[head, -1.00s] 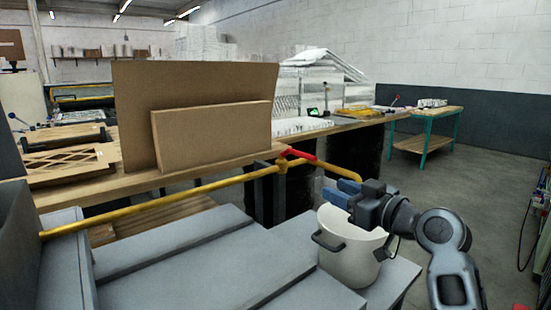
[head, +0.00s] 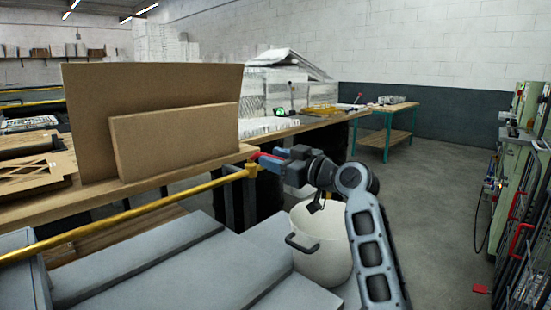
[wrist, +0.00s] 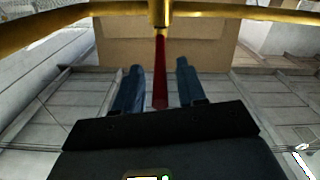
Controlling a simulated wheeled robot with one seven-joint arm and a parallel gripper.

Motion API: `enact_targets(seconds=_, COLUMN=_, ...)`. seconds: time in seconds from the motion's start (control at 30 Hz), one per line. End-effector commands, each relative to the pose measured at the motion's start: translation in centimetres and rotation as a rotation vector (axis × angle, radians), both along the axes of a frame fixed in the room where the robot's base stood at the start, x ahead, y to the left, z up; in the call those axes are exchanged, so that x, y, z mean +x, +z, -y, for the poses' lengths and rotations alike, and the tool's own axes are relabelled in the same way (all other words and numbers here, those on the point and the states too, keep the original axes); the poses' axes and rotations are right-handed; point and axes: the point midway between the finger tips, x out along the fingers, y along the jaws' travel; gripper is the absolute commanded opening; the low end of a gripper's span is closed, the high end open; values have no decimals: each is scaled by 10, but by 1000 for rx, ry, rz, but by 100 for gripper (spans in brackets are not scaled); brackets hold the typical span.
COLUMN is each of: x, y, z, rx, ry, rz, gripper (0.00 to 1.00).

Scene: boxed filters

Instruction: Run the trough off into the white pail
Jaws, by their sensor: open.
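The white pail (head: 325,250) stands upright on the grey surface, with a dark handle on its side. My arm crosses in front of part of it. A yellow pipe (head: 130,215) runs from the left and ends near a valve with a red lever (head: 262,154). My gripper (head: 272,158) is open at this lever, above and beyond the pail. In the wrist view the red lever (wrist: 160,85) lies between the two blue fingers, with gaps on both sides. I cannot clearly make out the trough; the pail's inside is mostly hidden.
Grey stepped panels (head: 170,262) fill the foreground left of the pail. A wooden bench (head: 85,205) with brown boards (head: 175,140) stands behind the pipe. Open floor (head: 430,190) lies to the right, bounded by green machines and a rack (head: 520,220).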

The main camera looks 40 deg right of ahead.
Motion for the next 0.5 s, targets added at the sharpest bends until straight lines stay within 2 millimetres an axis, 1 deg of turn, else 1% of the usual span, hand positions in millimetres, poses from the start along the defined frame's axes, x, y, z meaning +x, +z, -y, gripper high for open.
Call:
enact_targets(seconds=0.23, x=1, y=0, z=0, rx=0, ry=0, rz=0, gripper=40)
enact_targets(seconds=0.5, x=1, y=0, z=0, rx=0, ry=0, rz=0, gripper=14)
